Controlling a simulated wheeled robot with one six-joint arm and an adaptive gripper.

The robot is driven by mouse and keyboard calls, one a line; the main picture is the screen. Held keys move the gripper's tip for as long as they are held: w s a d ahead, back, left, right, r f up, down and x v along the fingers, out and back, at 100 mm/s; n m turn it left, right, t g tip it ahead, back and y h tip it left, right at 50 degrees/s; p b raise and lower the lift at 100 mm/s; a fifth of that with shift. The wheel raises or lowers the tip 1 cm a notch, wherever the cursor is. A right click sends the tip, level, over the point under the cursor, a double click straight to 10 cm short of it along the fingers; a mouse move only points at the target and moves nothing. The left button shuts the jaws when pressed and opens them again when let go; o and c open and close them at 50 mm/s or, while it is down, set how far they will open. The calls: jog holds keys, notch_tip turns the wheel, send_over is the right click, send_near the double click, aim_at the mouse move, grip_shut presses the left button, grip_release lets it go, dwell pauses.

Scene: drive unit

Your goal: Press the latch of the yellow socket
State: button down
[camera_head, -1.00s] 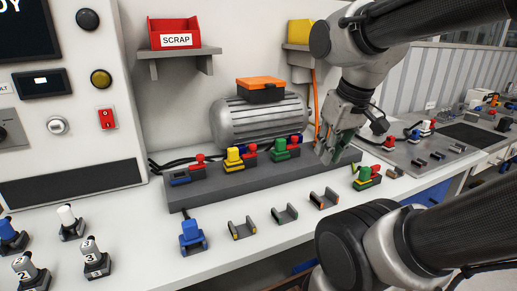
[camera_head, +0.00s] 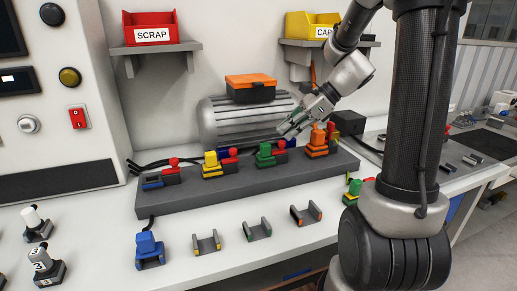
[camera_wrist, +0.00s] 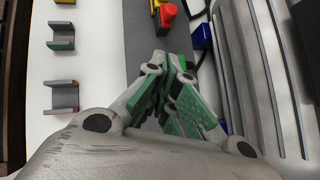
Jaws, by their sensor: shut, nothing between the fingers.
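The yellow socket sits on the grey rail with a yellow plug (camera_head: 210,160) upright in it. Its red latch (camera_head: 233,152) stands just to its right. In the wrist view a bit of yellow (camera_wrist: 154,5) and a red latch (camera_wrist: 167,13) show at the top edge, ahead of the fingers. My gripper (camera_head: 285,129) is shut and empty. It is in the air near the green plug (camera_head: 265,152), to the right of the yellow socket and apart from it. The closed green-padded fingers also show in the wrist view (camera_wrist: 177,62) and hide part of the rail.
An orange plug (camera_head: 318,138) stands to the right on the rail (camera_head: 200,196). A grey motor (camera_head: 245,120) with an orange-lidded box (camera_head: 250,86) is behind. A blue plug (camera_head: 149,247) and several open clips (camera_head: 206,243) lie in front. Shelves with bins hang above.

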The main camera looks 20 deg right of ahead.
aim_at(237, 158)
jog(key=shift+a+m, duration=0.1)
jog(key=shift+m, duration=0.5)
jog(key=x, duration=0.9)
jog(key=shift+a+f, duration=0.25)
jog(key=shift+a, duration=0.1)
jog(key=shift+w+a, duration=0.2)
jog(key=shift+a, duration=0.4)
jog(key=shift+w+a, duration=0.25)
jog(key=shift+a, duration=0.35)
jog(key=shift+w+a, duration=0.35)
jog(key=shift+a, duration=0.35)
jog(key=shift+a, duration=0.9)
